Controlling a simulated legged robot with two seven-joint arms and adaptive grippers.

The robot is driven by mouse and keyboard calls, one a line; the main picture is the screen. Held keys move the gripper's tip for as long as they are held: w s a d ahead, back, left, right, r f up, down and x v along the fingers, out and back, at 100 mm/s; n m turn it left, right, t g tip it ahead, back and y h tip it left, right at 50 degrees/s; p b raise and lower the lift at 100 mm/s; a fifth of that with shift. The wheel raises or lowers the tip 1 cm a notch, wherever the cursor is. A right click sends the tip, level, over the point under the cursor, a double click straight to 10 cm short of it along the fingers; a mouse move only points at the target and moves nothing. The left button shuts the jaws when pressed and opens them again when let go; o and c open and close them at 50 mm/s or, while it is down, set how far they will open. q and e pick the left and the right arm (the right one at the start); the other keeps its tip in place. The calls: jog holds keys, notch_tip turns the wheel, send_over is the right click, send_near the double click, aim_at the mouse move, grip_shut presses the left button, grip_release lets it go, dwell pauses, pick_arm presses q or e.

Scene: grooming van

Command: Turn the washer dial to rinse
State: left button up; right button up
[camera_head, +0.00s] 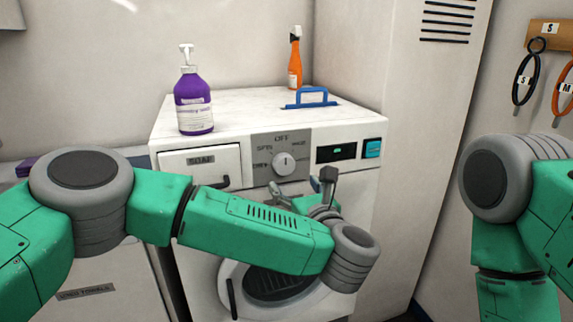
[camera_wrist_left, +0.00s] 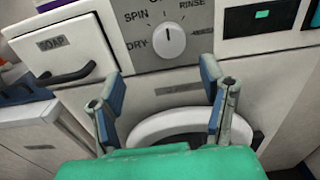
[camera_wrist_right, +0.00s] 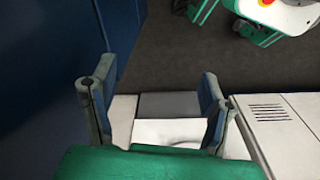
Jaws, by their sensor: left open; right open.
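The washer dial (camera_head: 284,163) is a round white knob on a grey panel (camera_head: 262,175) on the washer front. OFF is printed above it, SPIN and DRY at left, RINSE at upper right. My left gripper (camera_head: 300,187) is open and empty, just below and in front of the dial. In the left wrist view its fingers (camera_wrist_left: 160,88) are spread below the dial, apart from it. My right gripper (camera_wrist_right: 158,88) is open and empty, away from the washer front.
A SOAP drawer (camera_head: 200,163) with a dark handle is left of the dial; a display (camera_head: 336,152) and teal button (camera_head: 372,148) are right. A purple pump bottle (camera_head: 193,103), orange spray bottle (camera_head: 295,60) and blue-handled tool (camera_head: 311,98) stand on top. The round door (camera_head: 232,292) is below.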

aim_at(285, 166)
pick_arm(q)
jog(key=w, duration=0.9)
jog(key=shift+w+a, duration=0.15)
jog(key=shift+w, duration=0.15)
jog(key=shift+w+a, duration=0.25)
jog(key=shift+a, duration=1)
jog(key=shift+w+a+f, duration=0.1)
jog(key=shift+a, duration=0.1)
jog(key=c, duration=0.5)
jog(key=shift+d, duration=0.35)
jog(key=c, duration=0.5)
jog(key=shift+s+d, duration=0.2)
jog(key=shift+d, duration=0.45)
jog(key=shift+c, duration=0.6)
jog(key=shift+a, duration=0.4)
pick_arm(e)
jog(key=shift+w, duration=0.1)
